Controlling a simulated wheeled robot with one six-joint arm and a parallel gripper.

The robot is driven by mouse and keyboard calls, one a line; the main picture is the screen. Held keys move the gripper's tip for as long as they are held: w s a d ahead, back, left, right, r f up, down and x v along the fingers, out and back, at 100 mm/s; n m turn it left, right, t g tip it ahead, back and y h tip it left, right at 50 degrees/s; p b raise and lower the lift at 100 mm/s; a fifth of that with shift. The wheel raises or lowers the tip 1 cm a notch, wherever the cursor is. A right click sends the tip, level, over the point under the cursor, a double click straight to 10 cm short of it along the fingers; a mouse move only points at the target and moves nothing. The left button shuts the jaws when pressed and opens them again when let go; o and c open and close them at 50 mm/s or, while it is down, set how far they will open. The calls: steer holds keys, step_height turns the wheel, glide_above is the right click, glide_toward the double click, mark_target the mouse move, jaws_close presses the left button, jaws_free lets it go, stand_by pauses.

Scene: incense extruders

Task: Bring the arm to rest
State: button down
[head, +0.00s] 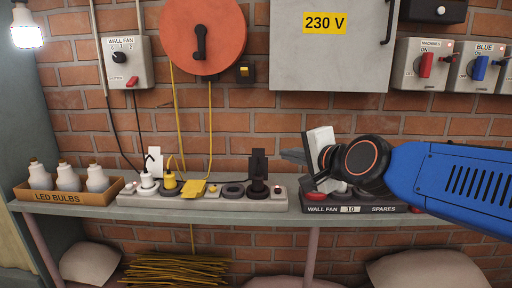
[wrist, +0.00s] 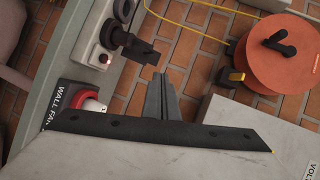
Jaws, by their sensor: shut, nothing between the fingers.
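My arm reaches in from the right in the head view. My gripper (head: 293,157) points left, above the shelf, in front of the brick wall. In the wrist view its fingers (wrist: 161,98) are together with nothing between them. The gripper is close to the black plug (head: 257,165) standing in the power strip (head: 212,200), slightly above and to its right. I see no contact between them. Part of the spares tray (head: 352,209) is hidden behind and below my arm.
The shelf (head: 150,212) holds a box of LED bulbs (head: 70,195) at left. A red cable reel (head: 203,35), a grey 230 V cabinet (head: 333,70) and switch boxes (head: 421,66) are on the wall. Cords hang to the power strip. Open air lies in front of the shelf.

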steer(key=s+d+f+n+g+h, duration=0.6)
steer(key=s+d+f+n, duration=0.5)
steer(key=s+d+f, duration=0.9)
step_height(320, 180, down, 4)
steer(key=s+g, duration=0.2)
steer(key=shift+s+d+r+g, duration=0.2)
steer(key=shift+s+d+g, duration=0.05)
steer(key=shift+s+g, duration=0.1)
